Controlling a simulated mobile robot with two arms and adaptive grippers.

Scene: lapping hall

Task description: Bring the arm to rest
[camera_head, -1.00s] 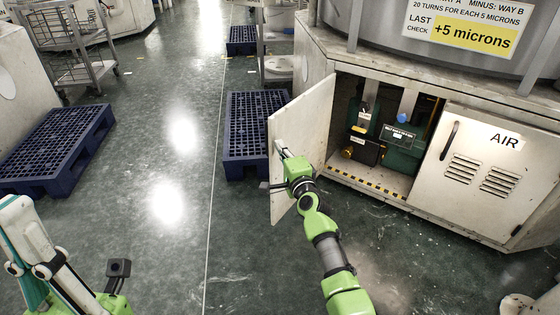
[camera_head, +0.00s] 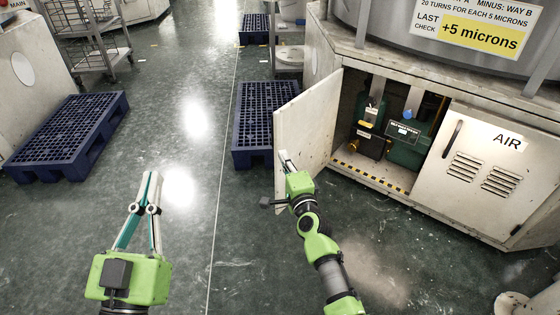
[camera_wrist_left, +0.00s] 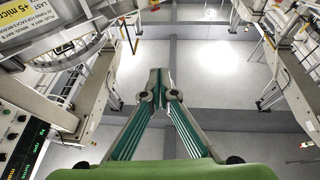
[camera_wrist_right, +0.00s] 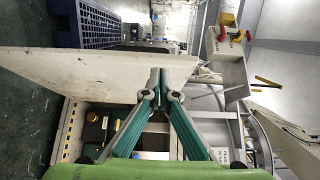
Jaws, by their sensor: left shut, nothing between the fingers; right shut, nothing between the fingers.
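My left gripper (camera_head: 150,180) is raised over the open floor at the lower left of the head view, fingers pointing up the picture. It is shut and empty; in the left wrist view its fingertips (camera_wrist_left: 158,75) meet.
The open cabinet (camera_head: 350,170) holds dark and green equipment. The louvred AIR door (camera_head: 490,165) beside it is closed. Blue pallets lie at the left (camera_head: 70,130) and behind the open door (camera_head: 262,110). A wheeled rack (camera_head: 90,40) stands at the upper left. The floor between is clear.

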